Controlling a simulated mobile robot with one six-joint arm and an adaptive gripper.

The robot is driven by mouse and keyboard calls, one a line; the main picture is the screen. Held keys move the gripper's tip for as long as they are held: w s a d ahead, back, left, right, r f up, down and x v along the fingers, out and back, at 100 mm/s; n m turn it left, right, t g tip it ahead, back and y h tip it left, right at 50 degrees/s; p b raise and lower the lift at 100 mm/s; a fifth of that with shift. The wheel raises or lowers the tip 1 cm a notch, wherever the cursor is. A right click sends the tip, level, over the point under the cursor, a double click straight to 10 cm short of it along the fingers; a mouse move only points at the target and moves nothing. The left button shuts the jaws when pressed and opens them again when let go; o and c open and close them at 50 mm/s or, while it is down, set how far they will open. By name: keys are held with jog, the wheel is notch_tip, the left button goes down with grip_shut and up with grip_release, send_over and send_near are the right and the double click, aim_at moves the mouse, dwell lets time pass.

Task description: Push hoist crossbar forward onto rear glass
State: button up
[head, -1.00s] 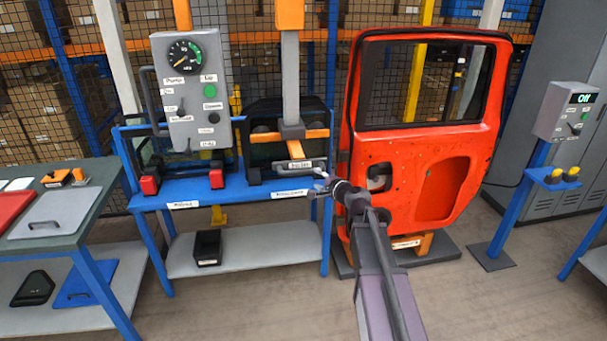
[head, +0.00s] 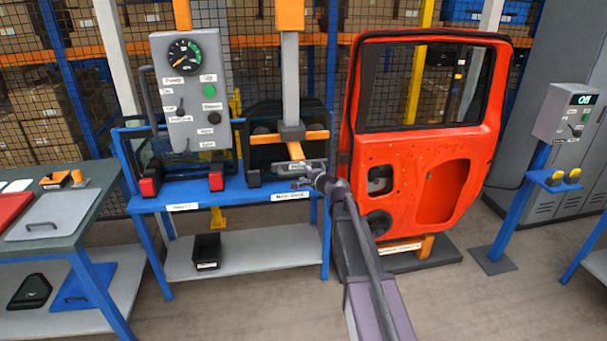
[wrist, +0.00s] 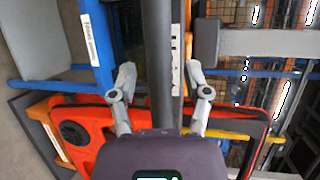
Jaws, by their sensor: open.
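The hoist crossbar (head: 263,139) is an orange horizontal bar with a grey clamp at the foot of the grey hoist column (head: 291,80). It hangs in front of the dark rear glass (head: 266,155), which stands upright on the blue rack. I cannot tell whether bar and glass touch. A grey labelled handle (head: 299,167) shows below the bar. My gripper (head: 302,184) is just below this handle, in front of the rack. In the wrist view my gripper (wrist: 160,76) has its fingers spread apart. A dark bar lies behind the gap, and I see no grip on it.
The red door (head: 405,150) stands on a dark base right of my arm. A grey gauge panel (head: 192,90) stands left of the hoist. A control post (head: 565,112) reads "Off" at the right. A workbench (head: 60,240) is at the left. The floor in front is clear.

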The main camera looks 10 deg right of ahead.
aim_at(298, 156)
grip_shut()
jog(key=w, duration=1.2)
jog(key=shift+w, duration=0.25)
grip_release()
jog(key=shift+w, duration=0.1)
jog(key=shift+s, duration=0.25)
